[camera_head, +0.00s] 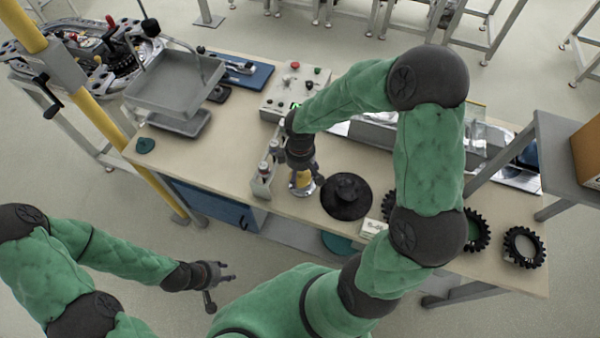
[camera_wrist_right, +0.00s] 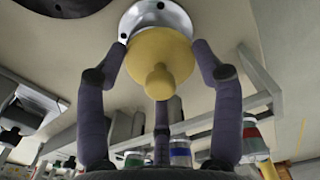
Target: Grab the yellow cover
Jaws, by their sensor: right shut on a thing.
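The yellow cover (camera_wrist_right: 160,58) is a round yellow dome with a knob, seen large in the right wrist view. A silver metal base (camera_wrist_right: 155,15) with holes shows just beyond it. The fingers of my right gripper (camera_wrist_right: 163,70) close around the cover's sides. In the head view the cover (camera_head: 302,179) shows below my right gripper (camera_head: 302,170), on the table beside a black round part. My left gripper (camera_head: 215,280) is off the table's front edge at lower left, its fingers apart and empty.
The black stepped round part (camera_head: 346,196) stands right of the cover. A grey rack (camera_head: 262,180) with small jars is close on its left. A control box (camera_head: 296,90) with buttons is behind. Black gears (camera_head: 524,247) lie at the right end.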

